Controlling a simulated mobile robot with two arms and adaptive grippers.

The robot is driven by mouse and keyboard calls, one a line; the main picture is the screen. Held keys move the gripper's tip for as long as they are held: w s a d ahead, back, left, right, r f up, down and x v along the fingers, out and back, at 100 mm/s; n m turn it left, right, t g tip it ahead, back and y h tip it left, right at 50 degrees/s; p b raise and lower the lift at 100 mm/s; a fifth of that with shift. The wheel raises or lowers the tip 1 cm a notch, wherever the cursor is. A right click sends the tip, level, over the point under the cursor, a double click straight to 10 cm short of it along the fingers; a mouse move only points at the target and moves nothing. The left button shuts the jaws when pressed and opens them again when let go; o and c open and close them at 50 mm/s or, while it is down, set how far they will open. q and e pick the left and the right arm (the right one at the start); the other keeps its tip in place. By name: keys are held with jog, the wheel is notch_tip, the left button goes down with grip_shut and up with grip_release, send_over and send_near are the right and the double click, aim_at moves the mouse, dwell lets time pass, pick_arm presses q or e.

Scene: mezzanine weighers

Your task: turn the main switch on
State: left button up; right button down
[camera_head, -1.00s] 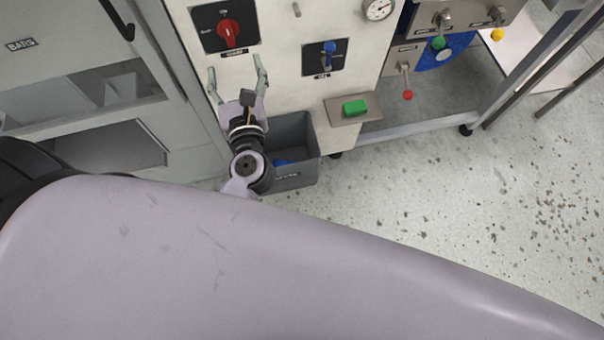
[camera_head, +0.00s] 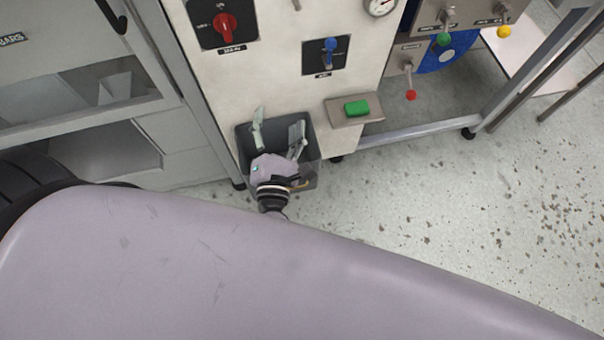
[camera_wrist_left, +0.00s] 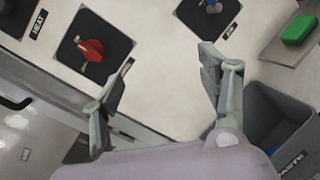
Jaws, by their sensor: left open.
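The main switch is a red rotary knob (camera_head: 225,26) on a black square plate, high on the cream panel (camera_head: 281,75). It also shows in the left wrist view as a red knob (camera_wrist_left: 91,49), upper left, beyond my left finger. I cannot read its setting for sure. My left gripper (camera_head: 278,122) is open and empty, below the switch and apart from it, in front of the grey bin in the head view. In the left wrist view its two fingers (camera_wrist_left: 163,62) are spread wide with bare panel between them. My right gripper is not in view.
A blue-handled switch (camera_head: 329,47) sits right of the main switch. The grey bin (camera_head: 243,143) stands under the panel. Levers with green and red (camera_head: 410,95) knobs are further right. Open floor lies right.

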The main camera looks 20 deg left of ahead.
pick_arm(q)
jog(key=s+d+f+m+g+h, duration=0.1)
jog(key=d+f+m+h, duration=0.1)
jog(key=f+m, duration=0.5)
jog(key=d+f+m+g+h+b, duration=0.1)
jog(key=d+f+m+h, duration=0.2)
jog(key=f+m, duration=0.4)
jog(key=shift+s+d+f+g+h, duration=0.4)
jog(key=shift+f+h, duration=0.1)
jog(key=shift+f, duration=2.25)
